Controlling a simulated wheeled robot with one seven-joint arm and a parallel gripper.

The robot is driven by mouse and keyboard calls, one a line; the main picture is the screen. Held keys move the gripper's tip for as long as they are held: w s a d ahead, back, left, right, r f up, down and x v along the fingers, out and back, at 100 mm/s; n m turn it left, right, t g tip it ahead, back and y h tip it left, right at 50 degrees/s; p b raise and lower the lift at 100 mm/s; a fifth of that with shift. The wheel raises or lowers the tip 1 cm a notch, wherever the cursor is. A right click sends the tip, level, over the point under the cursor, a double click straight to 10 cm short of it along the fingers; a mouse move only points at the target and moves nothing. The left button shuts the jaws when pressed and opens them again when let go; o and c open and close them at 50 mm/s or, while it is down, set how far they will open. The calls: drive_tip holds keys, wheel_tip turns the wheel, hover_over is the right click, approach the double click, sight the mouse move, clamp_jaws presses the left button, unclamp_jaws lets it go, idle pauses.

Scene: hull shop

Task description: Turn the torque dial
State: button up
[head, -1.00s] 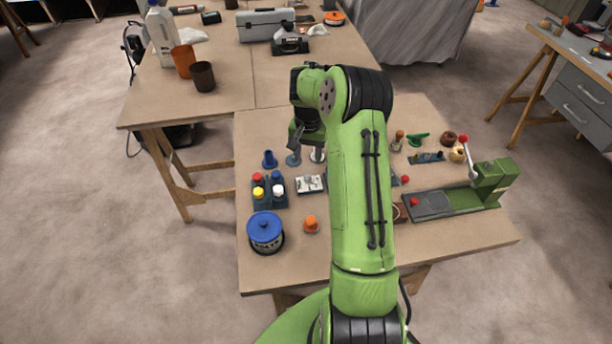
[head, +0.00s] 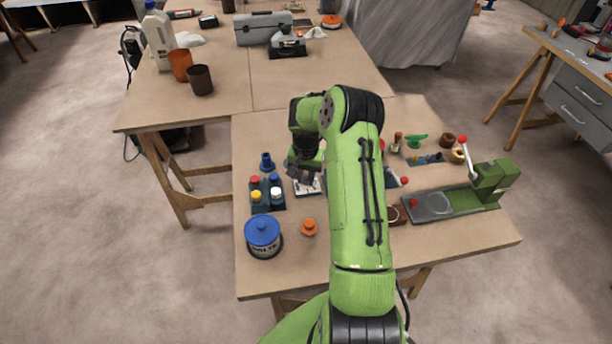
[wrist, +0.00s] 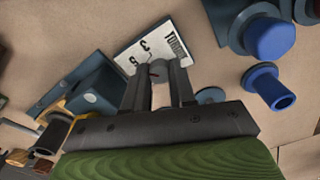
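The torque dial's white plate (wrist: 146,46), with dark lettering, lies on the bench in the wrist view. In the head view the plate (head: 312,190) shows only in part below my gripper. My gripper (wrist: 159,72) is over the plate, its two fingers apart. The fingers hide part of the plate.
A block with several coloured buttons (head: 266,205) stands close left of the dial. A blue cup-shaped piece (head: 266,162) is behind it. A blue-lidded tin (head: 263,236) and an orange knob (head: 309,228) are in front. A green lever press (head: 470,196) stands at the right.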

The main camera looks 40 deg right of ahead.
clamp_jaws()
drive_tip(key=shift+n, duration=0.3)
drive_tip(key=n, duration=0.3)
drive_tip(key=shift+n, duration=0.3)
drive_tip(key=n+b, duration=0.1)
drive_tip(key=n, duration=0.3)
drive_tip(key=shift+n, duration=0.3)
drive_tip(key=o, duration=0.8)
unclamp_jaws()
drive_tip(key=shift+o, duration=0.2)
